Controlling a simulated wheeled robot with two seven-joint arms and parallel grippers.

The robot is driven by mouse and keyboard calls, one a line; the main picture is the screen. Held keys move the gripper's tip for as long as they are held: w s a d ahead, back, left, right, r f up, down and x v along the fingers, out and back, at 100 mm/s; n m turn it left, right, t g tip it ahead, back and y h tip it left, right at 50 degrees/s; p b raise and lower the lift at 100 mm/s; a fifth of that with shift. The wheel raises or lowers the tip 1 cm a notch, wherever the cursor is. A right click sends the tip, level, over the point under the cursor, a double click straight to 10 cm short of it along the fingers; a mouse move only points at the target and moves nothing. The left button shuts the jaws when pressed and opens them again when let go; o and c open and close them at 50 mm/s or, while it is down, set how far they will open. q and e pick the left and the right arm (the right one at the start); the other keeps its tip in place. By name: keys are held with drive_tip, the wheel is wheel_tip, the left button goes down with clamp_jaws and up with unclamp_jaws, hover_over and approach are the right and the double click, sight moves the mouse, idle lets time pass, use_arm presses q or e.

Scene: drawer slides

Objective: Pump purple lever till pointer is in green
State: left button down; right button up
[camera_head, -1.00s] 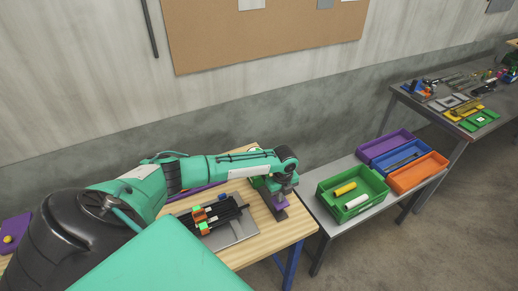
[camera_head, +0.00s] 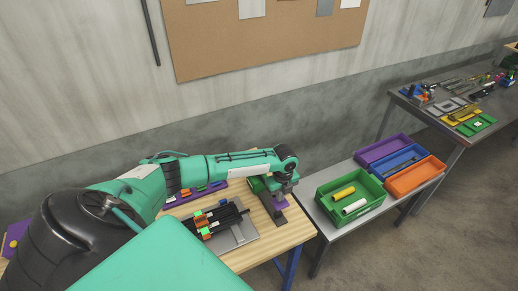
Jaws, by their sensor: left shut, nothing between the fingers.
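The pump (camera_head: 262,194) is a dark green and grey device near the right end of the wooden table. Its purple lever (camera_head: 280,203) shows as a small patch just below my left gripper (camera_head: 283,193). My left gripper points down over the lever, shut and empty. I cannot tell whether the fingers touch the lever. The pointer and its green zone are not visible; my left arm covers the area behind the pump. My right gripper is not in view.
A grey tray (camera_head: 243,239) with black, orange and green parts lies left of the pump. A purple tray (camera_head: 211,187) sits behind it. A green bin (camera_head: 331,207) with yellow and white cylinders stands on the lower grey table, beside purple, blue and orange bins (camera_head: 417,183).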

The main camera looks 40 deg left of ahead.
use_arm(q)
drive_tip(key=shift+r, duration=0.15)
wheel_tip(320, 180, up, 2)
drive_tip(key=shift+r+p, duration=0.1)
drive_tip(key=shift+p, duration=1)
drive_tip(key=shift+r, duration=1.8)
